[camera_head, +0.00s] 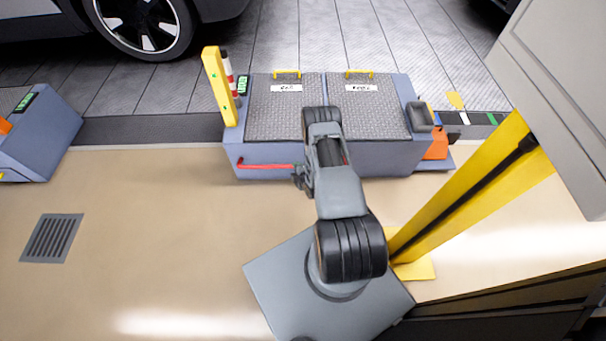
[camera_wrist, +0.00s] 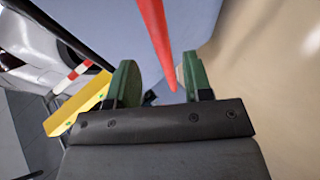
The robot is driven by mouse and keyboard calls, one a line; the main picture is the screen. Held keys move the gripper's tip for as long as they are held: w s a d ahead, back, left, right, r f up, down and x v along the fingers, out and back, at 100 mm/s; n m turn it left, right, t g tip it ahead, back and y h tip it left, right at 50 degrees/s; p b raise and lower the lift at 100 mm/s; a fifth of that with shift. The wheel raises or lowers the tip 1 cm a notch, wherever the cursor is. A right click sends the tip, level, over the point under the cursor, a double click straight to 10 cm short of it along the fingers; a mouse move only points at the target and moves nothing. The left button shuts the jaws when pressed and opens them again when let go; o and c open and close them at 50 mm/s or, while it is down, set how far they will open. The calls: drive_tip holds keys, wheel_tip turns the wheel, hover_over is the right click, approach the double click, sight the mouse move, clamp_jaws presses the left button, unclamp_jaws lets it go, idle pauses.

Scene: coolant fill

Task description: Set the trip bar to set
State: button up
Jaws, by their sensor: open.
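The red trip bar (camera_head: 262,166) runs roughly level along the front face of the blue-grey cabinet (camera_head: 380,160), toward its left end. My gripper (camera_head: 299,180) is at the right end of the visible part of the bar, and my arm hides what lies further right. In the wrist view the red bar (camera_wrist: 156,35) comes down from the top edge into the gap between the green finger pads of my gripper (camera_wrist: 162,82). The fingers are open and apart on either side of it. I cannot tell whether either pad touches the bar.
A yellow post (camera_head: 219,87) stands at the cabinet's left end, with a red-and-white post (camera_head: 229,75) beside it. Two grey hatches with yellow handles cover the top. A yellow column (camera_head: 465,185) rises at right. Floor left of my base is clear around a drain grate (camera_head: 52,238).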

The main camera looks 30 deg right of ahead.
drive_tip(key=p+v, duration=0.2)
drive_tip(key=v, duration=0.5)
drive_tip(key=shift+s+r, duration=0.2)
drive_tip(key=shift+s, duration=0.15)
drive_tip(key=w+r+m+g+p, duration=0.15)
drive_tip(key=w+r+p, duration=0.25)
drive_tip(key=r, duration=0.8)
drive_tip(key=w+r+m+g+p, duration=0.15)
drive_tip(key=w+r+p, duration=0.25)
drive_tip(key=r, duration=0.7)
wheel_tip(320, 180, up, 19)
drive_tip(key=a+m+g+p, duration=0.1)
drive_tip(key=a+m+p, duration=0.2)
drive_tip(key=p, duration=0.3)
drive_tip(key=s+a+r+m+g+p, duration=0.1)
drive_tip(key=s+a+r+m+p, duration=0.1)
drive_tip(key=s+r, duration=0.5)
drive_tip(key=s+a+r+m+g+p, duration=0.1)
drive_tip(key=s+a+r+m+p, duration=0.2)
drive_tip(key=r, duration=1)
drive_tip(key=s+a+r+m+g+p, duration=0.2)
drive_tip(key=s+a+r+p, duration=0.4)
drive_tip(key=s+r, duration=0.4)
drive_tip(key=shift+s+m+y, duration=0.4)
drive_tip(key=shift+s+m, duration=0.2)
drive_tip(key=shift+m, duration=0.1)
